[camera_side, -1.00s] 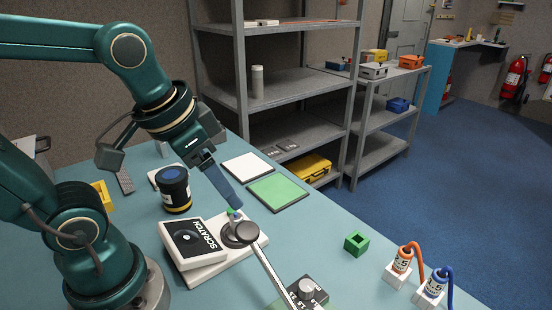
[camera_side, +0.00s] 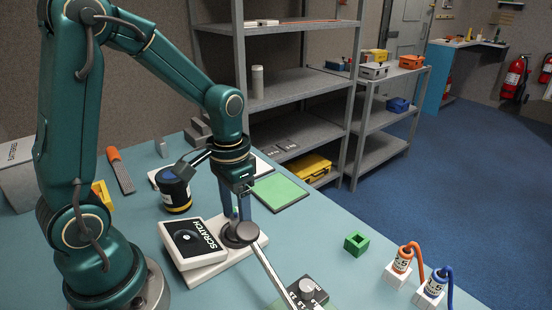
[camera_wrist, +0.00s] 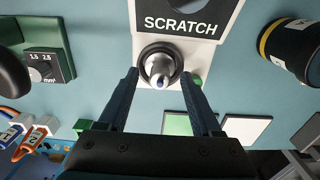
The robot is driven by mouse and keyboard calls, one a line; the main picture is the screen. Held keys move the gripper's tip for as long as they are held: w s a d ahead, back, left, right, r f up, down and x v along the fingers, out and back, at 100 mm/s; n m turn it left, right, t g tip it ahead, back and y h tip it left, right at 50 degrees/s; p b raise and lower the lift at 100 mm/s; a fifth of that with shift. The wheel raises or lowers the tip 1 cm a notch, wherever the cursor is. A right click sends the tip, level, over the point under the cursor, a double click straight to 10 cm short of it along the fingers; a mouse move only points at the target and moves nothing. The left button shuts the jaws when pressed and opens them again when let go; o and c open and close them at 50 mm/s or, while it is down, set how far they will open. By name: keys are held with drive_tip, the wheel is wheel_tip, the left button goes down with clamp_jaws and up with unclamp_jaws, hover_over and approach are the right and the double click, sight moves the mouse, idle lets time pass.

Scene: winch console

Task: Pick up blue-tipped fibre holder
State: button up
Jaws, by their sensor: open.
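A small silver holder with a blue tip (camera_wrist: 161,82) stands in a dark round socket on the white base of the SCRATCH unit (camera_side: 188,243). In the wrist view it lies between the two fingertips, with gaps at both sides. My gripper (camera_side: 237,215) points straight down over it. My gripper (camera_wrist: 159,76) is open and empty in the wrist view, its fingers apart on either side of the holder. In the side view the fingers largely hide the holder.
A grey disc on a long metal bar (camera_side: 268,266) lies right beside the fingers. A black jar (camera_side: 174,190) stands to the left. A green block (camera_side: 356,243) and two white blocks with orange (camera_side: 402,262) and blue (camera_side: 434,287) cables stand right.

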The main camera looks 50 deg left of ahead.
drive_tip(key=shift+f, duration=0.5)
clamp_jaws()
